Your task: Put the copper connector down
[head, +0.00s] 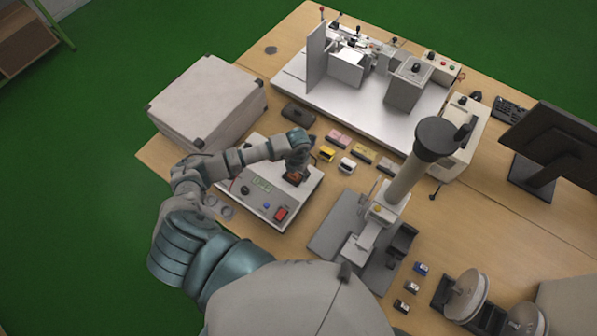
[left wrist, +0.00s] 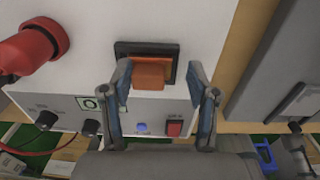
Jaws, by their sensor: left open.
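The copper connector (left wrist: 148,74) is an orange-brown block. It sits at a dark rectangular socket (left wrist: 166,49) in the top of a white instrument box (left wrist: 100,28). My left gripper (left wrist: 160,72) is open, with one finger on each side of the connector and a gap to the right finger. Whether the left finger touches it is unclear. In the head view my left gripper (head: 297,164) is over the box (head: 262,203), and the connector (head: 294,177) shows just below it. My right gripper is not in view.
A large pale case (head: 208,105) stands left of the box. Small coloured parts (head: 340,138) lie behind it. A stand with a grey column (head: 400,185) rises to the right, and a white machine (head: 365,75) is at the back. The wrist view shows a red knob (left wrist: 30,50).

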